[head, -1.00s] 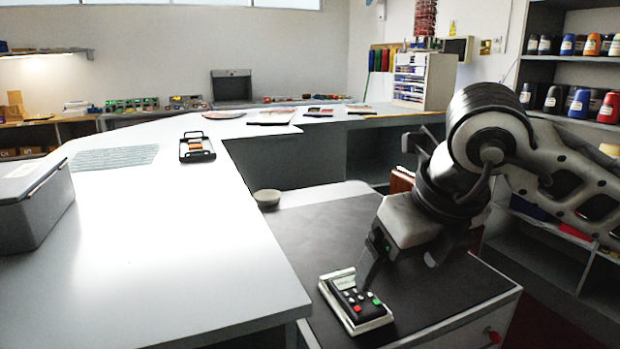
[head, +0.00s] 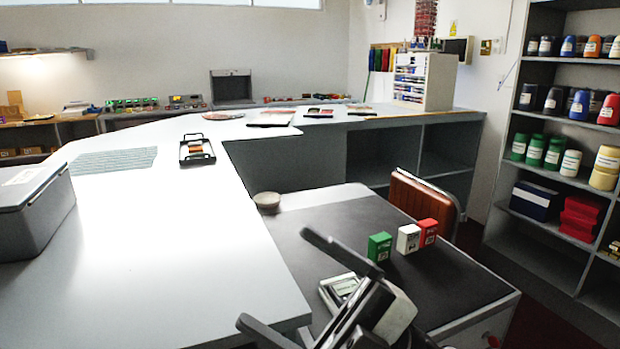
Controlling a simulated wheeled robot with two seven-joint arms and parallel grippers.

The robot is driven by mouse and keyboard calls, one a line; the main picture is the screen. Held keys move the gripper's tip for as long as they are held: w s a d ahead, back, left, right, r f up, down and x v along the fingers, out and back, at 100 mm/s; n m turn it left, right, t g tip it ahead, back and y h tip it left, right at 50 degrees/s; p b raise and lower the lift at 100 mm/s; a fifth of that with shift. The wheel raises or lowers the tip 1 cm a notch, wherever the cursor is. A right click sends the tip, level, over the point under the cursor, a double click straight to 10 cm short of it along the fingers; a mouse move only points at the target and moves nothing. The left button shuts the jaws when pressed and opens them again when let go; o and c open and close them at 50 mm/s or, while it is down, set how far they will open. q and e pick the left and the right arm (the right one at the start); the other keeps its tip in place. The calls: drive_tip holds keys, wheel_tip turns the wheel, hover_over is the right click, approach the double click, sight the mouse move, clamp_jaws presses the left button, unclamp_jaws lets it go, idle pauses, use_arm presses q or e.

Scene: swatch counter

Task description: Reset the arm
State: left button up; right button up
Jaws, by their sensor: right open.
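My right gripper (head: 272,278) shows large at the bottom centre. Its two dark fingers are spread wide and point to the upper left, with nothing between them. The small keypad device (head: 333,285) lies on the dark desk top behind the gripper. Only its pale edge and display end show; the gripper hides its keys. I cannot tell how far the gripper is above the desk. My left gripper is not in view.
Green (head: 380,246), white (head: 408,239) and red (head: 428,232) small boxes stand on the dark desk (head: 455,280). A round bowl (head: 267,200) sits at its far left corner. The white counter (head: 150,240) holds a grey bin (head: 40,220) and a black tray (head: 196,160).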

drive_tip(key=w+d+f+m+t+h, duration=0.3)
drive_tip(key=d+f+m+t+h, duration=0.2)
drive_tip(key=f+m+t+h, duration=0.45)
drive_tip(key=w+d+f+m+t+h, duration=0.2)
drive_tip(key=d+f+m+t+h, duration=0.3)
drive_tip(key=m, duration=0.7)
drive_tip(key=s+d+f+m+g+h, duration=0.1)
drive_tip(key=s+f+g+h, duration=0.1)
drive_tip(key=f, duration=0.4)
drive_tip(key=s+d+f+m+g+h, duration=0.2)
drive_tip(key=s+f+g, duration=0.1)
drive_tip(key=s+f, duration=0.2)
drive_tip(key=s+d+f+m+g+h+p, duration=0.1)
drive_tip(key=s+d+f+m+g+h, duration=0.1)
drive_tip(key=f, duration=0.6)
drive_tip(key=shift+s+d+f+g, duration=0.15)
drive_tip(key=shift+s+f+g, duration=0.25)
drive_tip(key=shift+s+g, duration=0.45)
drive_tip(key=shift+s+m, duration=0.2)
drive_tip(key=shift+m, duration=0.05)
